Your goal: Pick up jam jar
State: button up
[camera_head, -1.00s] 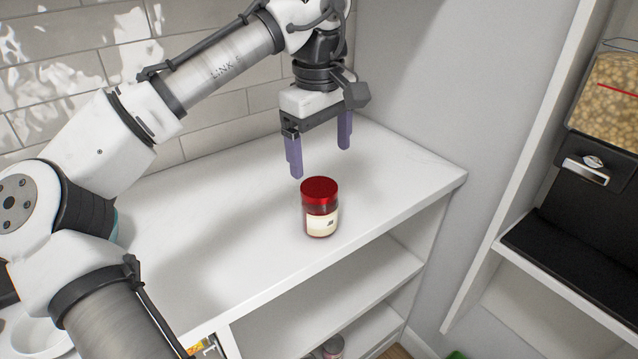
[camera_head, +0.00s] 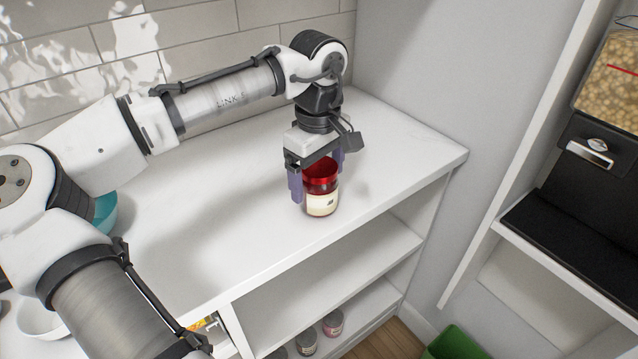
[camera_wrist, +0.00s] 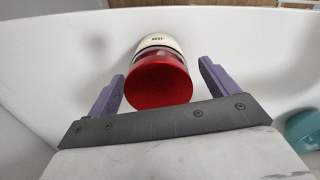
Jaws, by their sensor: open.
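The jam jar (camera_head: 321,202) stands upright on the white counter (camera_head: 225,225), with a red lid and a cream label. In the wrist view the jar (camera_wrist: 158,82) shows lid-first between the two purple fingers. My gripper (camera_head: 318,178) is open and points down at the jar, with one finger to its left and the other behind its right side. In the wrist view my gripper (camera_wrist: 160,85) has a gap between each finger and the lid. The far finger is partly hidden by the jar in the head view.
The counter around the jar is clear. A tiled wall (camera_head: 200,62) is behind it and a grey wall (camera_head: 410,80) to its right. A teal bowl (camera_head: 106,212) and a white bowl (camera_head: 42,320) are at the left. Several small jars stand on a shelf below.

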jog(key=shift+f, duration=1.5)
jog(key=shift+c, duration=0.5)
jog(key=shift+w, duration=0.1)
jog(key=c, duration=1.2)
jog(key=shift+r, duration=0.1)
